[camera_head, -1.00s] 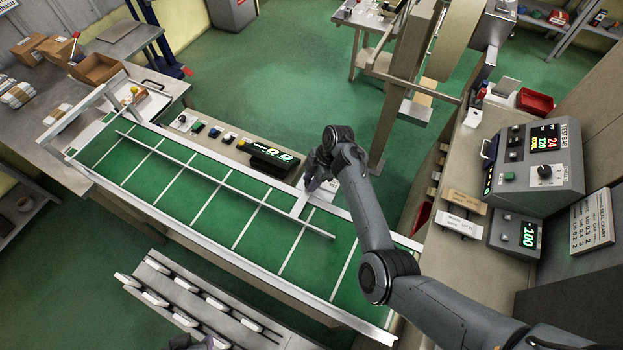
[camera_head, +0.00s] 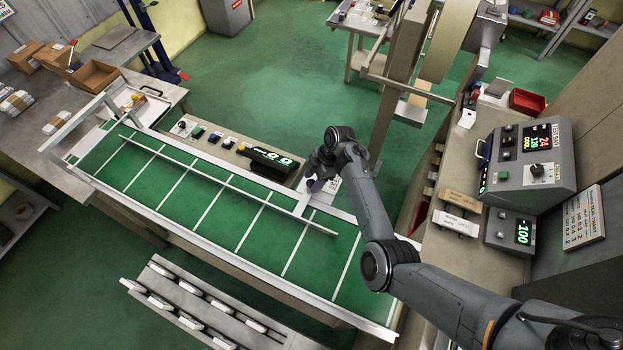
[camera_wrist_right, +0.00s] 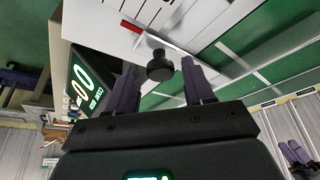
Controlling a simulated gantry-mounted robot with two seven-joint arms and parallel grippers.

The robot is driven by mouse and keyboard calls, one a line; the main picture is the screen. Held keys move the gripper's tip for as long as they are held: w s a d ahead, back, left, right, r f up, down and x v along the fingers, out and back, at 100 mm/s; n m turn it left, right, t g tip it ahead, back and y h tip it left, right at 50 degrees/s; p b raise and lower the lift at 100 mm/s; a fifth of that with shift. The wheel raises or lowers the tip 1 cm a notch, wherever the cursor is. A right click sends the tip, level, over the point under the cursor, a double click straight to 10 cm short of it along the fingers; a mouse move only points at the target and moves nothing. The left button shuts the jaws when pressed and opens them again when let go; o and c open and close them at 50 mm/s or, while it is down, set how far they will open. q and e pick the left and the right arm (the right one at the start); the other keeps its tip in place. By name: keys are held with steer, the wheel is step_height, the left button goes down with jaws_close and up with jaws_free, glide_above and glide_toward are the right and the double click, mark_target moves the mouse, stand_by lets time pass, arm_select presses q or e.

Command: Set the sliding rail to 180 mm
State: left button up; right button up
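The sliding rail (camera_head: 228,187) is a long pale bar lying lengthwise over the green conveyor bed, with a short crosspiece (camera_head: 304,203) near its right end. My right gripper (camera_head: 317,184) is at the far edge of the bed by that crosspiece. In the right wrist view its two fingers (camera_wrist_right: 160,88) are apart, with a round black knob (camera_wrist_right: 160,66) between and just beyond their tips. A white plate with black tick marks (camera_wrist_right: 150,14) and a red pointer (camera_wrist_right: 131,27) lie beside the knob; no numbers are readable. Fingers resembling my left gripper (camera_wrist_right: 293,155) show at the lower right there.
A black box with a lit green display (camera_head: 270,161) stands left of my right gripper and close to it in the wrist view. A control cabinet (camera_head: 530,165) and a smaller display box (camera_head: 512,231) stand on the right. A rack of white pieces (camera_head: 205,308) runs along the front.

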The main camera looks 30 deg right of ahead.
steer(key=shift+o, duration=0.2)
steer(key=shift+r, duration=0.2)
steer(key=v, duration=1)
steer(key=shift+r, duration=0.2)
steer(key=shift+d, duration=0.1)
